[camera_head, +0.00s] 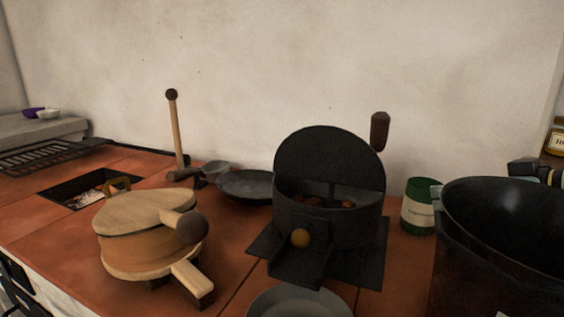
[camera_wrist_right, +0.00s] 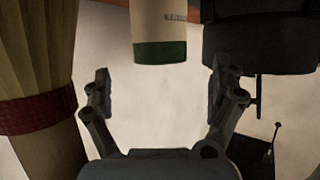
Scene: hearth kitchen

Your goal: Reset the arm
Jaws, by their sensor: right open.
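My right gripper (camera_wrist_right: 158,95) is open in the right wrist view, with a gap between its two fingers and nothing held. In the head view, part of it (camera_head: 525,169) shows at the right edge, beyond the rim of a large black pot. A green can with a pale label (camera_head: 418,206) stands on the counter left of that pot. A pale can with a green band (camera_wrist_right: 160,40) shows beyond the gap between the fingers in the wrist view, apart from them. My left gripper is not in view.
The large black pot (camera_head: 490,255) fills the lower right. A black roaster-like vessel with a raised lid (camera_head: 330,150) stands mid-counter. A round wooden device (camera_head: 150,255) is at left, near a dark pan (camera_head: 245,186). A pale fluted object with a red band (camera_wrist_right: 38,112) is beside the right gripper.

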